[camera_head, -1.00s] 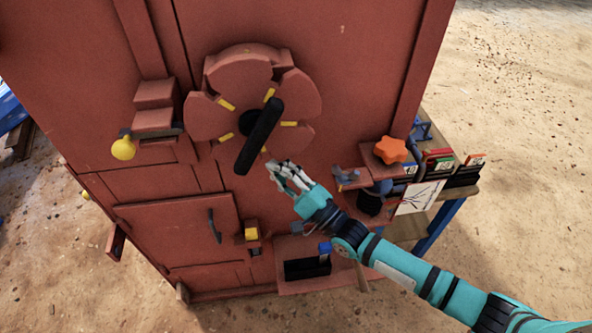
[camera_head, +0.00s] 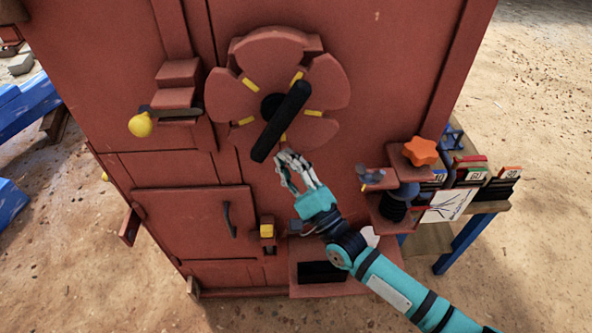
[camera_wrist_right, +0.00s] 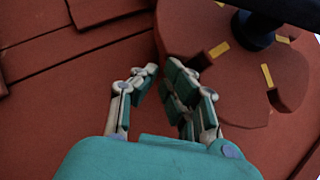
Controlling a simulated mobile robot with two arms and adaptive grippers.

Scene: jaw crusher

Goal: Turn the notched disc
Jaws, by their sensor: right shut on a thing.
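The notched disc (camera_head: 327,85) is a red, lobed wheel on the front of the red machine, with yellow marks at its notches. A black bar handle (camera_head: 282,120) slants across its hub, upper right to lower left. In the right wrist view, the disc (camera_wrist_right: 215,85) fills the upper right, and part of the black handle (camera_wrist_right: 256,25) shows at the top. My right gripper (camera_head: 285,160) is at the disc's lower edge, near the handle's lower end. Its fingers (camera_wrist_right: 160,72) are closed at the disc's rim; the exact contact is partly hidden. My left gripper is not in view.
A yellow knob (camera_head: 141,125) on a lever sticks out left of the disc. An orange star knob (camera_head: 420,151) and a small table with signs (camera_head: 455,202) are at the right.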

